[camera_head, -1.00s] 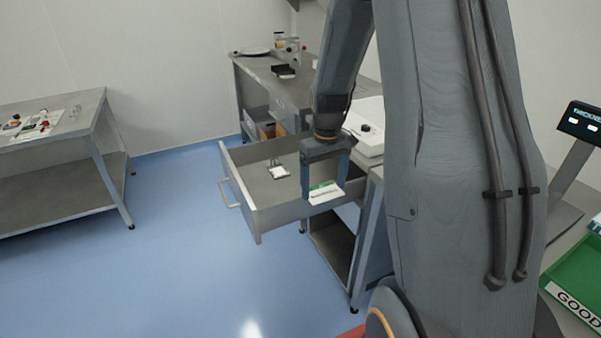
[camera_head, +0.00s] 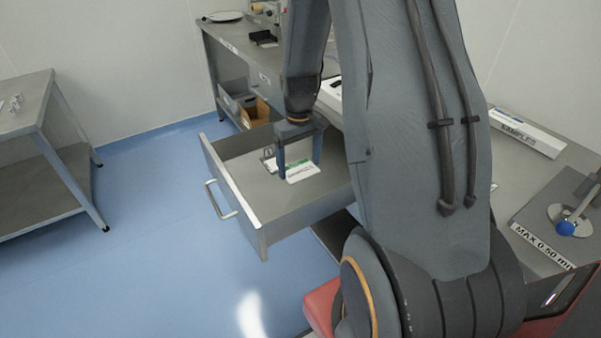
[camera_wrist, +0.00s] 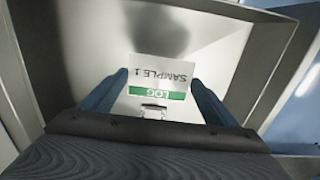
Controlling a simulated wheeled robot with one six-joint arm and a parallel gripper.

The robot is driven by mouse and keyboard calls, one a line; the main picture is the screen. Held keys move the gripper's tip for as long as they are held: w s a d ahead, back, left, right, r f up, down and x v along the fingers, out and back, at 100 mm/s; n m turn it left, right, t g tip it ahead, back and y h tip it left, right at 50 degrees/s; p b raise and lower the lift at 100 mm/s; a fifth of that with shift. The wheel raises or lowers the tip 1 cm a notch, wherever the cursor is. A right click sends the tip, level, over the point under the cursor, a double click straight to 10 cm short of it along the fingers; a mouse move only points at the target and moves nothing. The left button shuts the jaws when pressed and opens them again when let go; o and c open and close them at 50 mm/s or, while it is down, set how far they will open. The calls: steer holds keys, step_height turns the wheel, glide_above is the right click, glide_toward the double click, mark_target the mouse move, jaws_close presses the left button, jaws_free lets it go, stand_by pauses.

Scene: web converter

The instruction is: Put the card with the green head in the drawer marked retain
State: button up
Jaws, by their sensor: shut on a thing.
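A white card with a green head (camera_head: 302,172) is held between the fingers of my gripper (camera_head: 300,171). In the wrist view the card (camera_wrist: 160,76) reads "LOG" and "SAMPLE 1", and the fingertips (camera_wrist: 160,80) are at its two sides. An open grey drawer (camera_head: 262,222) is pulled out to the left with its handle outward. The card and fingertips are over the inside of the drawer. I cannot tell whether the card touches the drawer floor. No "retain" mark shows on the drawer.
A side table (camera_head: 35,105) stands at left. Blue floor (camera_head: 150,220) is clear between. A "SAMPLES" box (camera_head: 525,132) lies at right.

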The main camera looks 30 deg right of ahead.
mark_target(299, 193)
steer(key=shift+f+p, duration=1.1)
steer(key=shift+f, duration=3.5)
steer(key=shift+s+f, duration=0.1)
steer(key=shift+f, duration=0.05)
steer(key=o, duration=1)
step_height(299, 193, up, 12)
steer(key=b, duration=0.3)
steer(key=shift+a, duration=0.1)
steer(key=shift+t, duration=0.5)
steer(key=s+a+r, duration=0.2)
steer(key=s+a, duration=0.3)
steer(key=s+a+r, duration=0.3)
steer(key=s+a, duration=0.2)
steer(key=s+a+r, duration=0.2)
steer(key=s+a, duration=0.3)
steer(key=shift+s+r, duration=0.1)
steer(key=shift+r, duration=0.3)
